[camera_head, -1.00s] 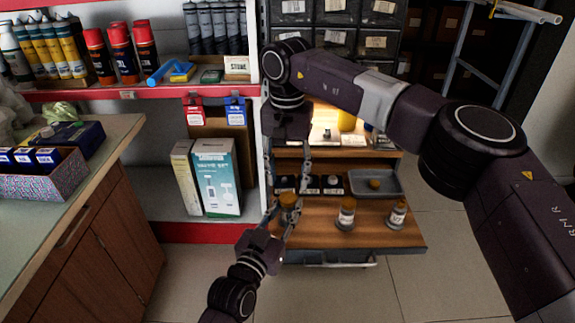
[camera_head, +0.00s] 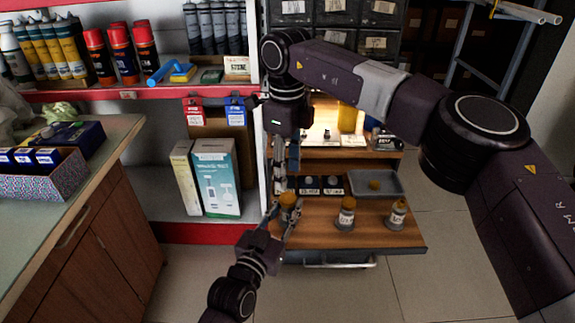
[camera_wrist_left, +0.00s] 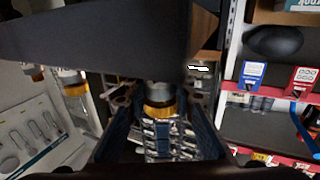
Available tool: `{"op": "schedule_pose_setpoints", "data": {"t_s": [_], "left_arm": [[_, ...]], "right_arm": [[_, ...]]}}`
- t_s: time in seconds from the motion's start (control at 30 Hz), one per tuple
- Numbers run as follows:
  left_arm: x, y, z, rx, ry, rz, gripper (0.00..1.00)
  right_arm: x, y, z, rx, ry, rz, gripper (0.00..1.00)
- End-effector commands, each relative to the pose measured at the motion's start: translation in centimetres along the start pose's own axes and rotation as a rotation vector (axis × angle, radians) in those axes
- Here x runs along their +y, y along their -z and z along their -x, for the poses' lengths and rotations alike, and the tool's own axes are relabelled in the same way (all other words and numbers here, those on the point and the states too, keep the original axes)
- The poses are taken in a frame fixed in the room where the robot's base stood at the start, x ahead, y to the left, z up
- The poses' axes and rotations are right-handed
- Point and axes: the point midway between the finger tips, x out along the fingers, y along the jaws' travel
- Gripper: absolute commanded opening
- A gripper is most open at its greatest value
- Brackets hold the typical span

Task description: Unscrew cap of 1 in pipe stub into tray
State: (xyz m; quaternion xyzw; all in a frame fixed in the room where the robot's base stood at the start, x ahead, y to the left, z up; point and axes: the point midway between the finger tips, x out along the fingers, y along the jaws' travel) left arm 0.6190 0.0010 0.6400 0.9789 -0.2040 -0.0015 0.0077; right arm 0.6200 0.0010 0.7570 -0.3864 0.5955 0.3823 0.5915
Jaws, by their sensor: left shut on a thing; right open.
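My left gripper (camera_head: 284,212) is shut on a pipe stub with an orange-brown cap (camera_head: 289,199), at the front left of the wooden shelf. In the left wrist view a stub with a yellow-orange band (camera_wrist_left: 160,109) sits between the fingers. My right gripper (camera_head: 286,178) is open, pointing down just above that cap; a gap shows between its fingertips and the cap. Size labels are unreadable.
A row of dark labelled holders (camera_head: 331,184) stands left of the tray, partly behind my right gripper. A lit upper shelf (camera_head: 345,153) with a yellow container lies behind. Boxes (camera_head: 216,178) stand on the red-edged shelving to the left.

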Motion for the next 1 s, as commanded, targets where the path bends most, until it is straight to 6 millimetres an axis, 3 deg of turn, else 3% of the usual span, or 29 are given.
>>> {"op": "schedule_pose_setpoints", "data": {"t_s": [0.4, 0.6, 0.83, 1.0], "left_arm": [[0.1, -0.2, 0.0, -0.005, -0.001, 0.002, 0.00], [0.1, -0.2, 0.0, -0.004, -0.001, 0.002, 0.00], [0.1, -0.2, 0.0, -0.004, -0.001, 0.002, 0.00], [0.1, -0.2, 0.0, -0.004, -0.001, 0.002, 0.00]], "right_arm": [[0.0, 0.0, 0.7, 0.001, 0.000, -0.727, 0.44], [0.0, 0.0, 0.9, 0.001, 0.000, -0.999, 0.44], [0.0, 0.0, 0.9, 0.002, 0.000, -1.140, 0.44], [0.0, 0.0, -0.8, 0.004, -0.001, -1.153, 0.44]]}}
